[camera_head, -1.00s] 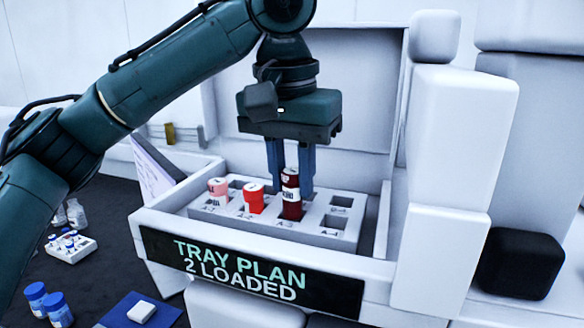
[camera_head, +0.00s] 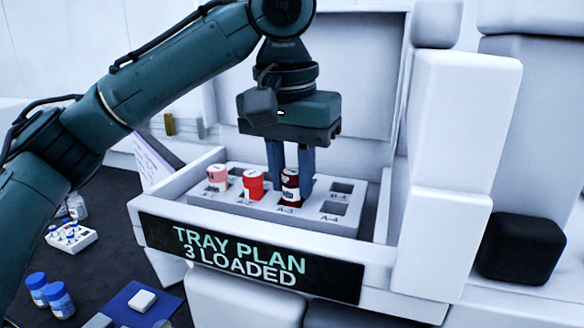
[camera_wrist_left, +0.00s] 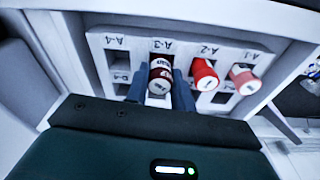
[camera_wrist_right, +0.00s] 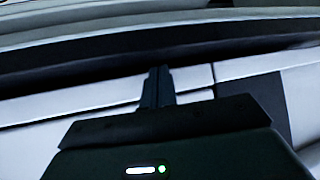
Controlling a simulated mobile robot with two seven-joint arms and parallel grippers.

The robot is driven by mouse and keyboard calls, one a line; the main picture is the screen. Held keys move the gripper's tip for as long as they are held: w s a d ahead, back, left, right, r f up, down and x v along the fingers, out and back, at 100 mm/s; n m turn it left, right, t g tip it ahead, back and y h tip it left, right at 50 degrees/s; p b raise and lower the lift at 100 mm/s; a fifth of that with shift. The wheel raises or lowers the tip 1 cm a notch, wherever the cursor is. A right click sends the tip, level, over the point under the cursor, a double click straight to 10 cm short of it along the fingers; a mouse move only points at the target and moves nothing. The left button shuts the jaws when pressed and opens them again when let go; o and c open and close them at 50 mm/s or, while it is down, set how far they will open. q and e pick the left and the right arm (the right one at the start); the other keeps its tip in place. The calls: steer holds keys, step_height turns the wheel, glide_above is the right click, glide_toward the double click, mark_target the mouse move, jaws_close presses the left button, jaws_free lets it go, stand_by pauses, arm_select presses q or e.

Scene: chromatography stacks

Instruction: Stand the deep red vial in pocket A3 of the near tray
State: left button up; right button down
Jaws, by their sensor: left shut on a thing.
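The deep red vial (camera_head: 290,179) with a white label and a pale cap stands upright in pocket A-3 of the near tray (camera_head: 258,210). Its lower part is hidden in the pocket. My left gripper (camera_head: 291,190) points straight down and is shut on this vial, one finger on each side. The left wrist view shows the vial (camera_wrist_left: 161,75) between the fingers at the A-3 label. My right gripper (camera_wrist_right: 158,88) shows only in the right wrist view, its fingers together with nothing seen between them.
A bright red vial (camera_head: 253,184) stands in A-2 and a pink vial (camera_head: 217,178) in A-1, close to my left fingers. A-4 (camera_head: 334,208) is empty. The drawer's front sign (camera_head: 250,258) reads "TRAY PLAN 3 LOADED". A black block (camera_head: 521,248) lies at right.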

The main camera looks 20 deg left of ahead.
arm_select(q)
steer(key=shift+f, duration=0.3)
steer(key=o, duration=1.5)
steer(key=shift+c, duration=0.2)
steer(key=shift+r, duration=0.1)
steer(key=shift+r+p, duration=0.65)
steer(key=shift+r, duration=2.75)
